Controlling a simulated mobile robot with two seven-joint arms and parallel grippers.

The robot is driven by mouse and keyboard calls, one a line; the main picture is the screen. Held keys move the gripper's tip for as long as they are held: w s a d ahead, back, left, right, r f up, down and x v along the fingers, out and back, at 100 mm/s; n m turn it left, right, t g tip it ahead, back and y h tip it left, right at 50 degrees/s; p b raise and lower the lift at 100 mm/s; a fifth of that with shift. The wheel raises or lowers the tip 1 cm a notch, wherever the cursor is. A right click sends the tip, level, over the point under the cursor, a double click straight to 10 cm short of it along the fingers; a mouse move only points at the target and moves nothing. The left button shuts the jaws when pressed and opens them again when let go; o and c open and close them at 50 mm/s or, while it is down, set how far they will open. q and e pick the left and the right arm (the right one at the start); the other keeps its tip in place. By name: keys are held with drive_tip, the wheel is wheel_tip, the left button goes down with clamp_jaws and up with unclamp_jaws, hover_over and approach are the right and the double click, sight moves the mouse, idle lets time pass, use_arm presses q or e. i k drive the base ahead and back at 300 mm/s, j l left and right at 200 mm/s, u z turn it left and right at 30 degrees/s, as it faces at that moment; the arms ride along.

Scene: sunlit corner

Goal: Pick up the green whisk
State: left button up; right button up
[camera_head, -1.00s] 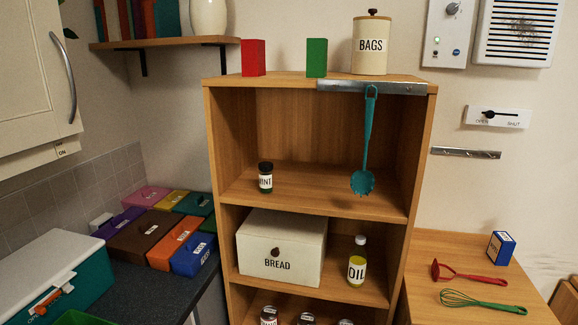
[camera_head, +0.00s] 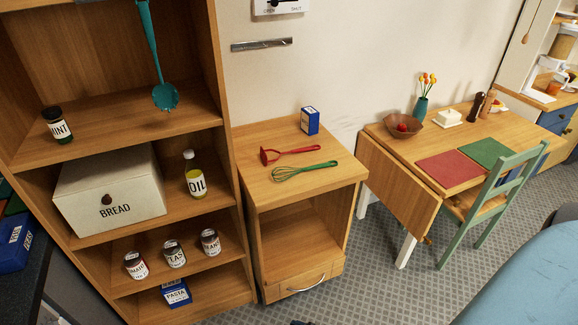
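The green whisk (camera_head: 304,171) lies flat on top of the small wooden cabinet (camera_head: 336,181), its wire loops to the left and its handle to the right. A red utensil (camera_head: 290,152) lies just behind it, close to the whisk. Nothing covers the whisk. Neither of my grippers shows in the head view.
A blue box (camera_head: 310,121) stands at the cabinet's back right corner. The tall wooden shelf (camera_head: 228,150) rises directly left of the cabinet. A table (camera_head: 408,152) with a folded-down leaf and a green chair (camera_head: 499,200) stand to the right. Patterned floor (camera_head: 375,262) is free in front.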

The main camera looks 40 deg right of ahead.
sight(329, 164)
drive_tip(key=z, duration=0.7)
drive_tip(key=i+j+z, duration=0.25)
drive_tip(key=i+z, duration=0.2)
drive_tip(key=i+j+z, duration=0.5)
drive_tip(key=k+l, duration=0.1)
